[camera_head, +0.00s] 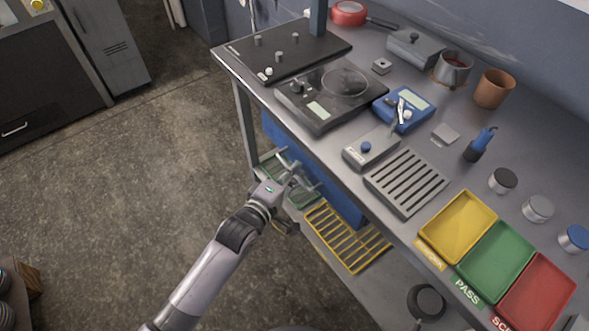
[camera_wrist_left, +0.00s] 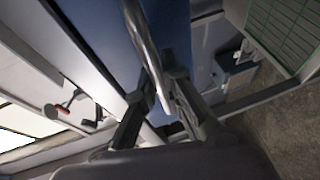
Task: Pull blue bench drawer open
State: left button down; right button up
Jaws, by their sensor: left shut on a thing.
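The blue bench drawer (camera_head: 341,197) is under the workbench, its blue face partly hidden by the bench edge and my left gripper. My left gripper (camera_head: 289,179) is at the front of it, below the bench top. In the left wrist view the blue front (camera_wrist_left: 104,32) fills the upper middle, with a curved metal handle (camera_wrist_left: 146,40) running down between my left fingers (camera_wrist_left: 160,88). The gripper is shut on the handle. How far the drawer stands out is unclear. My right gripper is not in view.
A yellow rack (camera_head: 348,238) and green trays sit low under the bench, close to my left gripper. The bench top (camera_head: 325,150) above carries a hotplate (camera_head: 333,94), a slotted grey block (camera_head: 406,182) and coloured trays. The floor (camera_head: 120,190) to the left is clear.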

pick_arm(q)
jog(key=s+a+p, duration=0.2)
jog(key=s+a, duration=0.5)
jog(key=a, duration=0.3)
jog(key=s+a+p, duration=0.3)
jog(key=s+a, duration=0.4)
jog(key=a, duration=0.3)
jog(key=shift+s, duration=0.3)
jog(key=c, duration=2)
grip_release()
jog(key=shift+o, duration=0.2)
jog(key=v, duration=1.2)
jog(key=shift+a, duration=0.1)
